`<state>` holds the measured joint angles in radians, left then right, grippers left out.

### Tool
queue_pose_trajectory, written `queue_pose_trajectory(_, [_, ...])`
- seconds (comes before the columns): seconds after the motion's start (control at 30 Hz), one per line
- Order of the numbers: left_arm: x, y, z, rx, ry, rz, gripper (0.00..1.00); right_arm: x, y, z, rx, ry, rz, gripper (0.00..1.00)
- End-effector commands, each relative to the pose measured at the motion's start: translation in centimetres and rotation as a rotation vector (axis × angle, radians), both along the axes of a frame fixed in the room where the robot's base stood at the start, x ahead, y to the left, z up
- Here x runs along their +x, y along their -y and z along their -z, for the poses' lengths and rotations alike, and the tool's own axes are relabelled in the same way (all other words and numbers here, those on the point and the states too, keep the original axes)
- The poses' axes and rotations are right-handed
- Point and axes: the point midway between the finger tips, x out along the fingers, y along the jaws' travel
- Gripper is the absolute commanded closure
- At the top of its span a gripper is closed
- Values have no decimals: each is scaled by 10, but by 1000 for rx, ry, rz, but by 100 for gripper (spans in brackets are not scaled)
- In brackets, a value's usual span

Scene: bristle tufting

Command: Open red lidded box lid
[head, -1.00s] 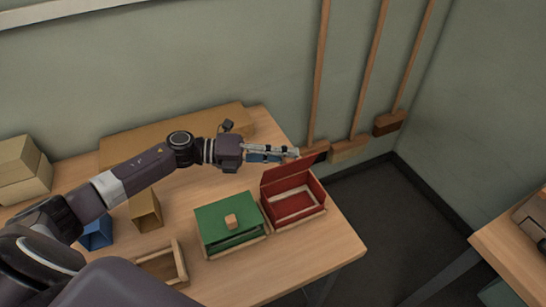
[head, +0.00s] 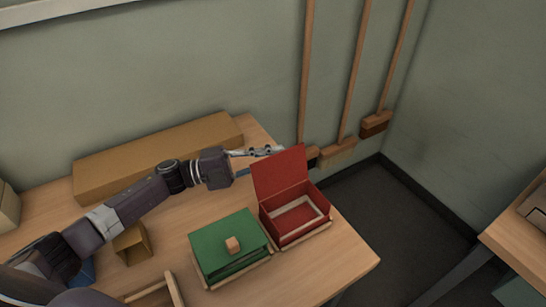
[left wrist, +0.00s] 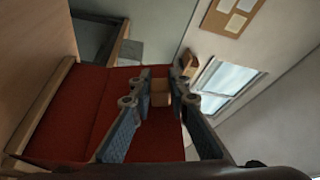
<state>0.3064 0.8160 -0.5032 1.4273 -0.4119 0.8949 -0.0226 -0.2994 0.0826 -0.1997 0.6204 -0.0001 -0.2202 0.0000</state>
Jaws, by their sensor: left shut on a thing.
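The red lidded box (head: 296,222) stands at the right end of the wooden table, its inside in view from above. Its red lid (head: 279,173) stands raised at the back edge, inner face towards the head camera. My left gripper (head: 265,152) is behind the lid near its top edge. In the left wrist view, my left gripper (left wrist: 158,92) has its fingers on both sides of the small wooden knob (left wrist: 160,86) on the red lid (left wrist: 75,115). The lid hides the knob in the head view. My right gripper is not in view.
A green box (head: 228,247) with a wooden knob sits just left of the red box. A long tan box (head: 155,157) lies along the wall behind my left arm. Wooden-handled brushes (head: 338,150) lean on the wall at the right. The table's right edge is close to the red box.

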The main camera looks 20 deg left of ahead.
Motion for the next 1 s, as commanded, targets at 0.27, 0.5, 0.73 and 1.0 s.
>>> queue_pose_trajectory(0.27, [-1,0,2,-11,-12,1,100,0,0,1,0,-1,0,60])
queue_pose_trajectory(0.5, [-1,1,2,-11,-12,1,83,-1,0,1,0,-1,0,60])
queue_pose_trajectory(0.73, [0,0,2,-11,-11,0,65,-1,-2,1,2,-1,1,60])
queue_pose_trajectory(1.0, [-1,-3,2,-10,-11,0,65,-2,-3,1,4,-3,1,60])
